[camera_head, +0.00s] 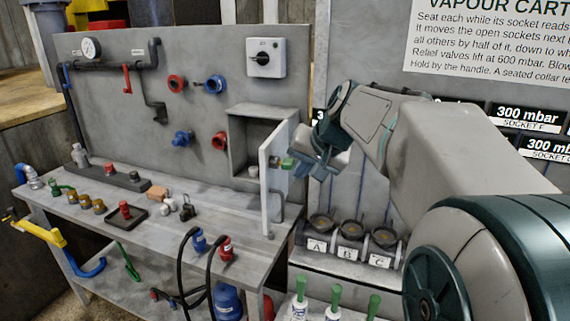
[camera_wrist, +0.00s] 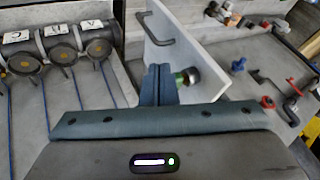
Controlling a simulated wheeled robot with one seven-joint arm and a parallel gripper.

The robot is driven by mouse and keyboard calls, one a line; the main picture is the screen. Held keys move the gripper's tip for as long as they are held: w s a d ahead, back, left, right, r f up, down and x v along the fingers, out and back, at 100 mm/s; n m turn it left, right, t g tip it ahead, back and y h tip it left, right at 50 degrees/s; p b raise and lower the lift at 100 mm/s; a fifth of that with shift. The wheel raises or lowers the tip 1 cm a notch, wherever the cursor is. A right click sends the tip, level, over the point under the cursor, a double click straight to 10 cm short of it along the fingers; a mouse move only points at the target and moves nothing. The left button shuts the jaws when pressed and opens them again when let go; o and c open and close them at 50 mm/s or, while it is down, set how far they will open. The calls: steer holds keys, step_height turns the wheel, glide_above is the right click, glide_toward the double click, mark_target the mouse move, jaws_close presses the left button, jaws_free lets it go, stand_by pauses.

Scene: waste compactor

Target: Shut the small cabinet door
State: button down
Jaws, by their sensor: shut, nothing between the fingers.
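The small cabinet (camera_head: 249,126) is a grey box set in the upright panel, and its inside is visible. Its pale door (camera_head: 268,190) stands open, swung out toward the camera. In the wrist view the door (camera_wrist: 192,43) shows a dark bar handle (camera_wrist: 158,30). A green and dark knob-like piece (camera_wrist: 188,77) shows beside my fingertips, and a green piece (camera_head: 287,163) also shows by the door in the head view. My gripper (camera_head: 318,168) is right of the door, its fingers (camera_wrist: 158,85) shut and empty. I cannot tell whether it touches the door.
The workbench (camera_head: 225,205) below holds several small fittings and a dark tray. Two black hoses (camera_head: 190,250) stand at its front. Sockets labelled A, B and C (camera_head: 350,232) are right of the door, with green-topped bottles (camera_head: 333,300) below.

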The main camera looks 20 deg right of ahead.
mark_target(267, 189)
steer(key=w+a+f+p, duration=0.1)
steer(key=w+a+f, duration=0.1)
steer(key=w, duration=0.1)
steer(key=w+a+f+p, duration=0.1)
steer(key=w+a+f, duration=0.2)
steer(key=shift+f, duration=0.2)
steer(key=shift+s, duration=0.1)
steer(key=shift+a, duration=0.1)
